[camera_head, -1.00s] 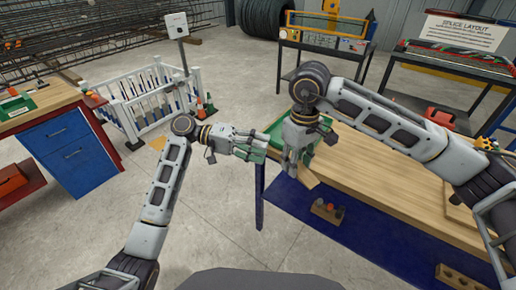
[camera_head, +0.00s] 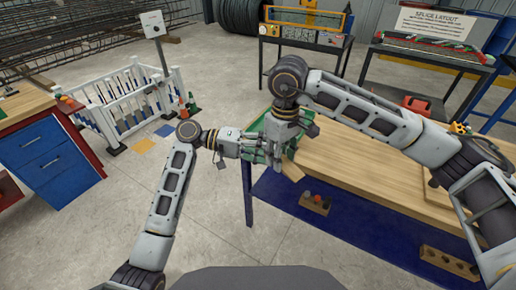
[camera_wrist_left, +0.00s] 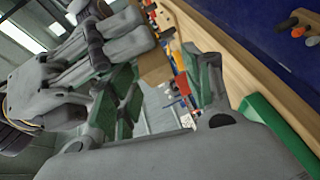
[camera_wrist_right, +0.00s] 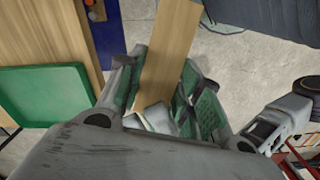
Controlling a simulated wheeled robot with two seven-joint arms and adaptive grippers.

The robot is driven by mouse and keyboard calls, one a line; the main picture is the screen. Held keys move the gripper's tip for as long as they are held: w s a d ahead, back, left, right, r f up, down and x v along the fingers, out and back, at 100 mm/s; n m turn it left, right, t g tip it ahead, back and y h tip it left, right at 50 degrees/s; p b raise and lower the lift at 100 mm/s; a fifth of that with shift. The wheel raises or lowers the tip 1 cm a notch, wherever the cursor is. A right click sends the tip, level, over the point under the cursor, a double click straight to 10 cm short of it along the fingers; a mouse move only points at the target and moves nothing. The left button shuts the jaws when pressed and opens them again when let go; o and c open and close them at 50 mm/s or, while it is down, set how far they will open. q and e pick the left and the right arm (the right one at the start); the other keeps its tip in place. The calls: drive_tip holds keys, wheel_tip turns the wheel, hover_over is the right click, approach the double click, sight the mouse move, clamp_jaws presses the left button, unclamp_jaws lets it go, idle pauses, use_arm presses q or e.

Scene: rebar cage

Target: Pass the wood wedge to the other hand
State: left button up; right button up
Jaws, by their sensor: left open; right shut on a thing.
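The wood wedge (camera_wrist_right: 168,55) is a pale brown wooden piece. In the right wrist view it extends from between the fingers of my right gripper (camera_wrist_right: 160,100), which is shut on it. In the head view the wedge (camera_head: 292,171) shows just below my right gripper (camera_head: 277,160), near the bench's left end. My left gripper (camera_head: 257,150) is open and points right, close beside the right fingers. In the left wrist view the open left fingers (camera_wrist_left: 160,95) are near the right gripper. Whether they touch the wedge is hidden.
A green tray (camera_wrist_right: 45,95) lies on the wooden bench (camera_head: 350,155) close to both grippers. A small block with several tools (camera_head: 316,203) sits on the blue surface below. Open floor lies left of the bench, with a white railing (camera_head: 125,105) beyond.

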use_arm(q)
drive_tip(key=shift+d, duration=0.2)
drive_tip(key=shift+c, duration=0.4)
drive_tip(key=c, duration=1)
use_arm(e)
drive_tip(key=o, duration=1.1)
drive_tip(key=shift+r, duration=0.15)
drive_tip(key=shift+r, duration=5.85)
